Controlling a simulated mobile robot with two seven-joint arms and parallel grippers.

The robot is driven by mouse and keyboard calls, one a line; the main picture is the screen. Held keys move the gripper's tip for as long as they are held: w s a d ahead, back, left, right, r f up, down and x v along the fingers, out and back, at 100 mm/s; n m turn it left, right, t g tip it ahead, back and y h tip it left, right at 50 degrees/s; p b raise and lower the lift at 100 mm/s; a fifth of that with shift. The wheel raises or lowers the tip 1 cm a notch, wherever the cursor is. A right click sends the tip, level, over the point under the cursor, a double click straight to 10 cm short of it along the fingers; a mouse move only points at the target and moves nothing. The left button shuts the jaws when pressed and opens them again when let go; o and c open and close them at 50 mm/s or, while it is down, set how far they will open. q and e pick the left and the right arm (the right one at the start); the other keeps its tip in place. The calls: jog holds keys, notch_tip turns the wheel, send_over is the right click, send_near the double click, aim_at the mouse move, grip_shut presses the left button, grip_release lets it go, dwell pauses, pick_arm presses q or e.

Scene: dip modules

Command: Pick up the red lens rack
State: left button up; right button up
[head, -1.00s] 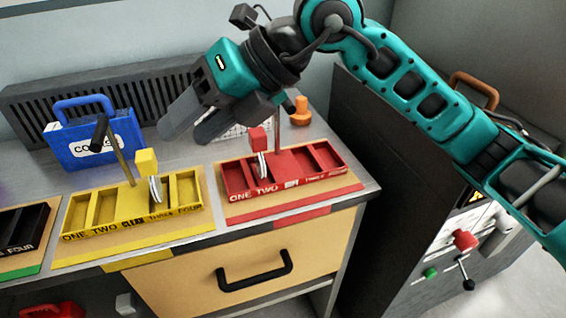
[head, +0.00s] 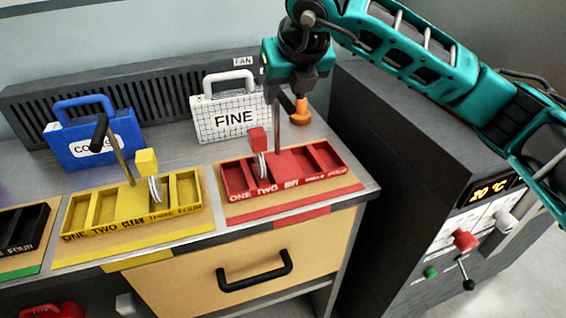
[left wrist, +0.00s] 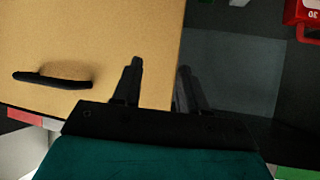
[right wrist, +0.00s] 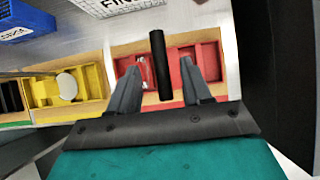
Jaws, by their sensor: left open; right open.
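The red lens rack (head: 257,140) has a small red block on top and thin pale discs below. It stands in the red tray (head: 325,190), which has several compartments. My left gripper (left wrist: 159,66) is open and empty over the drawer front, outside the head view.
A yellow tray (head: 130,221) with its own rack stands left of the red one. Behind are a blue case (head: 75,150), a white FINE case (head: 215,125) and an orange knob (head: 300,112). A dark cabinet (head: 400,150) stands at right.

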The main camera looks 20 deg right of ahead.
aim_at(284, 96)
jog(key=x, duration=0.5)
jog(key=shift+d+f, duration=0.1)
jog(key=shift+f, duration=0.05)
jog(key=shift+c, duration=0.2)
grip_shut()
dwell(1.0)
